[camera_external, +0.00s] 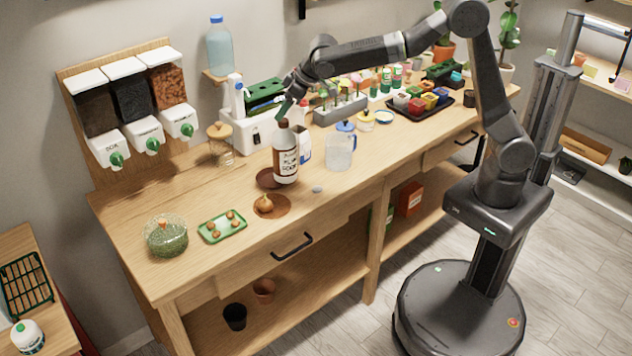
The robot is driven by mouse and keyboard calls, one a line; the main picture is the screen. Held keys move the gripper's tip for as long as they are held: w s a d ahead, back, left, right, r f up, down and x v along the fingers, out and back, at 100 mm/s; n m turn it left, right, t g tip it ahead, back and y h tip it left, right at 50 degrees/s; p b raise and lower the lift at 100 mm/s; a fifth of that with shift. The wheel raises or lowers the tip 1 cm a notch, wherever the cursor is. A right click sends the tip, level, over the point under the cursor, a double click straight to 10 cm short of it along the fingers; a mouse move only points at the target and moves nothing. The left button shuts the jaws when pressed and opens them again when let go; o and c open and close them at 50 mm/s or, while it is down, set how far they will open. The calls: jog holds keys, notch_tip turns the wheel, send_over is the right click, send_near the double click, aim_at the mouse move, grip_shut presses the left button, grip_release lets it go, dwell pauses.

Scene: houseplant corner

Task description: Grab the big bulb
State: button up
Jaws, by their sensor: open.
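The big bulb (265,203), tan and onion-shaped, sits on a flat round brown saucer (284,208) near the front of the wooden bench. Several smaller bulbs (215,233) lie on a green tray (228,235) to its left. My gripper (284,108) is open and hangs high over the back of the bench. It is just above the top of a brown bottle (286,155), well above and behind the big bulb, and not touching it. I cannot tell if anything is between the fingers, but none shows.
The brown bottle, a carton (304,145) and a clear jug (339,150) stand behind and right of the bulb. A second brown saucer (267,179) lies behind it. A round jar (166,238) stands far left. The bench front is clear.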

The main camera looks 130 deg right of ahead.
jog(key=w+a+r+g+y+b, duration=0.15)
jog(key=w+a+b, duration=0.25)
jog(key=w+a, duration=0.7)
send_near(267, 199)
jog(key=shift+m, duration=0.3)
jog(key=shift+p+x, duration=1.95)
jog(key=shift+x, duration=3.15)
jog(key=shift+c, duration=0.2)
jog(key=c, duration=1)
